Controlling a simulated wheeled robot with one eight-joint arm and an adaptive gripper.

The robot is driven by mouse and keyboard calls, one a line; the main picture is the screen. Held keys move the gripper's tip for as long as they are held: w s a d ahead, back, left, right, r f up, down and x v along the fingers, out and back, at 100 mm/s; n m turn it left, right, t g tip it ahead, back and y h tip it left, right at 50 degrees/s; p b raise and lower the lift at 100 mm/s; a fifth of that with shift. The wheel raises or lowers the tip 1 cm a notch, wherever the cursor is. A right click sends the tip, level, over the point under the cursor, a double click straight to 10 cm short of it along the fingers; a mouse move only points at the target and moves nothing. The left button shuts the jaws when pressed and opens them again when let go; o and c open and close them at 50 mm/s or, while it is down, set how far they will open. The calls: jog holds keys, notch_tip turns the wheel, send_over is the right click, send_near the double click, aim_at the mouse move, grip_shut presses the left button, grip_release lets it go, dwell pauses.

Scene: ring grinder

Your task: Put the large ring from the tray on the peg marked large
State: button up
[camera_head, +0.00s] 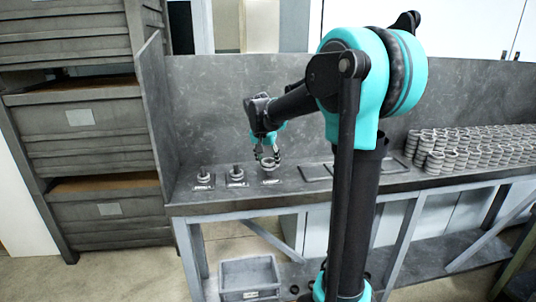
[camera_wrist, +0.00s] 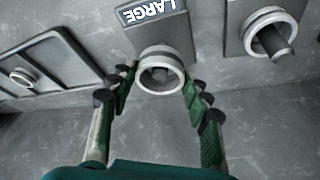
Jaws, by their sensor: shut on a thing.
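The large ring (camera_wrist: 160,88) is pale grey and sits between the fingertips of my gripper (camera_wrist: 159,86) in the wrist view. My gripper is shut on it, one finger on each side. The ring is over the base plate marked LARGE (camera_wrist: 157,27); a rounded form shows inside its hole, but I cannot tell how far the ring is down around the peg. In the head view my gripper (camera_head: 267,153) points down at the rightmost peg stand (camera_head: 270,181), with the ring (camera_head: 268,162) beneath the fingers. The tray (camera_wrist: 62,40) is at left in the wrist view.
A neighbouring peg (camera_wrist: 280,42) with a ring around it stands close at right in the wrist view. A small round piece (camera_wrist: 22,78) lies in the tray. Stacked rings (camera_head: 470,146) fill the bench's right side; a grey bin (camera_head: 249,277) is below.

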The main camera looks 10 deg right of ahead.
aim_at(268, 175)
jog(key=shift+f, duration=0.9)
jog(key=shift+f, duration=0.55)
dwell(0.9)
jog(key=o, duration=1)
jog(key=v, duration=1.1)
jog(key=shift+s, duration=0.1)
